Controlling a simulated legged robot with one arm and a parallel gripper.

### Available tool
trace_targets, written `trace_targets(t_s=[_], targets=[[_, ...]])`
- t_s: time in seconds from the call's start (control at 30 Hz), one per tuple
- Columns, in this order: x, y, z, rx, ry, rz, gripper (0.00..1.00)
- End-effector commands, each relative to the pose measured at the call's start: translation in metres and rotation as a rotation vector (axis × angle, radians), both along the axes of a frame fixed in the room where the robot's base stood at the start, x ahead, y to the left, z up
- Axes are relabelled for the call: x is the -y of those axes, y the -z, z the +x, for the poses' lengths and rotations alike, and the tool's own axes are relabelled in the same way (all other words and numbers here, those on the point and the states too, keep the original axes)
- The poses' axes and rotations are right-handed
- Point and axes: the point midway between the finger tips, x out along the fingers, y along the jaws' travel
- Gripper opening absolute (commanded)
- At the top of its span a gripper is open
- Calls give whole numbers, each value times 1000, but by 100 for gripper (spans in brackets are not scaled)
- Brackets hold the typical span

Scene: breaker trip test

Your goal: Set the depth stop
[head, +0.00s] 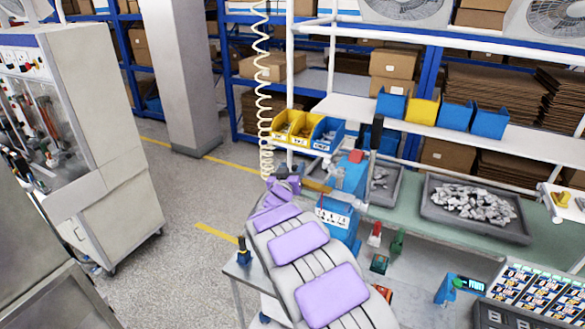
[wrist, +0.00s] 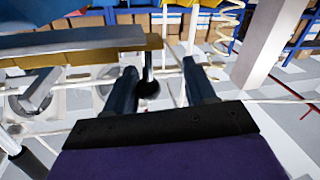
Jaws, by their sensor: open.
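A blue bench press (head: 352,178) stands at the near left edge of the green-topped bench, with a black-gripped lever (head: 376,133) upright on its right. A brass-coloured bar (head: 318,186) sticks out from its left side; the bar also crosses the upper left of the wrist view (wrist: 80,58). In the wrist view, a thin dark rod with a black ball knob (wrist: 148,89) hangs by this bar. My gripper (wrist: 160,70) is open, with the knob between its fingers, nearer the left one; contact cannot be told. I cannot tell which part is the depth stop.
A tray of grey metal parts (head: 425,208) and a smaller dark tray (head: 397,195) lie on the bench. Red (head: 375,233) and green (head: 397,242) items stand near the press. A coiled cream cable (head: 264,100) hangs behind my gripper.

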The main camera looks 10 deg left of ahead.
Motion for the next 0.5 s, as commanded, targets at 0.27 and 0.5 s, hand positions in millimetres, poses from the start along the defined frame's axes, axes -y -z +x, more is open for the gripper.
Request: trace_targets(t_s=[0.27, 0.5], targets=[[9, -2, 2, -2, -2, 4, 50], [3, 0, 2, -1, -2, 0, 37]])
